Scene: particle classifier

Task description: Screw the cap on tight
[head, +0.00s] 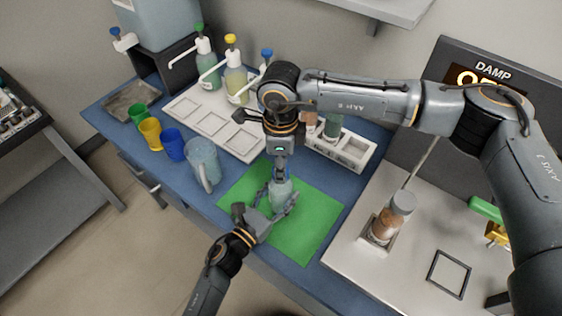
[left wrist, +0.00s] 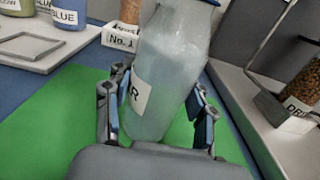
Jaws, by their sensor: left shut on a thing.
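A pale, translucent bottle (head: 281,190) stands on the green mat (head: 314,226), and it fills the middle of the left wrist view (left wrist: 168,75). My left gripper (head: 277,205) is shut on the bottle's body, with a finger on each side; the fingers also show in the left wrist view (left wrist: 156,118). A blue edge, apparently the cap (left wrist: 212,2), shows at the bottle's top in the left wrist view. My right gripper (head: 281,172) points down right over the bottle's top. It hides the cap in the head view, and its fingers are too small to judge.
A white tray (head: 201,128) and pump bottles (head: 236,82) stand behind. Several coloured cups (head: 151,133) and a clear jug (head: 204,162) are on the left. A white rack (head: 345,150) is behind the mat. A shaker (head: 392,217) of brown grains stands on the right.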

